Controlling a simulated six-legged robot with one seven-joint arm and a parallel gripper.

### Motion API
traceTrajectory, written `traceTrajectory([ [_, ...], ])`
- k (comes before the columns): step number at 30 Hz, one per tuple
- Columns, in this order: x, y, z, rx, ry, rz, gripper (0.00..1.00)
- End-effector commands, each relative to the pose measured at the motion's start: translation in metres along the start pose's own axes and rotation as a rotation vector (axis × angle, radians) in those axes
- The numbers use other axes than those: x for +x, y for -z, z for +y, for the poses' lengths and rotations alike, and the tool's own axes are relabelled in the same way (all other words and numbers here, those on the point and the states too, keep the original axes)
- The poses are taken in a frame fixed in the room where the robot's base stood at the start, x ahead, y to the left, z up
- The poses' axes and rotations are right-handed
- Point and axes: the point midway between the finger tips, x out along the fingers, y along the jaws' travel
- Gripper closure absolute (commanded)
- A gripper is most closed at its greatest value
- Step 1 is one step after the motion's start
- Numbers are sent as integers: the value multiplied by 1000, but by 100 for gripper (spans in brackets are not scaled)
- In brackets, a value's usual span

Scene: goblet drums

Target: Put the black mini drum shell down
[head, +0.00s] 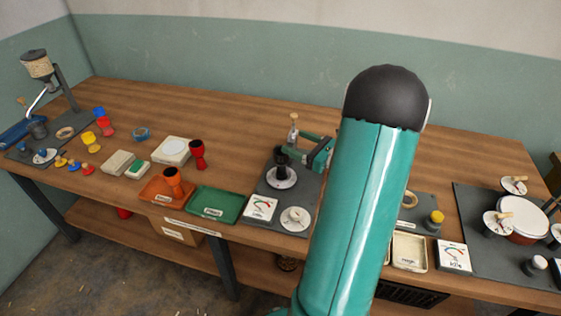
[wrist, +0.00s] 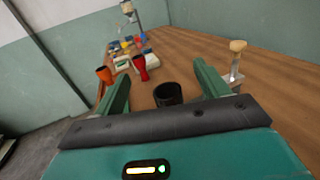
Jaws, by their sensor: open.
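The black mini drum shell (head: 281,157) stands upright on a white round plate (head: 281,179) on a dark grey mat, in the middle of the bench. In the wrist view the shell (wrist: 168,95) shows as a dark open cup between my fingers. My gripper (wrist: 160,78) is open, with one green finger on each side of the shell and visible gaps to it. In the head view my gripper (head: 304,153) is just right of the shell, partly hidden by my arm.
A wooden-handled post (head: 293,133) stands close behind the shell. A green tray (head: 214,204) and an orange tray (head: 166,190) with an orange shell (head: 173,181) lie left. A dial gauge (head: 260,208) is in front. A red shell (head: 197,154) stands farther left.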

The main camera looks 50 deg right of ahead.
Motion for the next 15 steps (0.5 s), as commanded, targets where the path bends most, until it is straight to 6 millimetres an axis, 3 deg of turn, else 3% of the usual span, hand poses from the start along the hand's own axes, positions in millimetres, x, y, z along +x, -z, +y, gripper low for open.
traceTrajectory([
  [12,1,77,2,2,-4,4,26],
  [15,17,74,2,-5,-8,1,26],
])
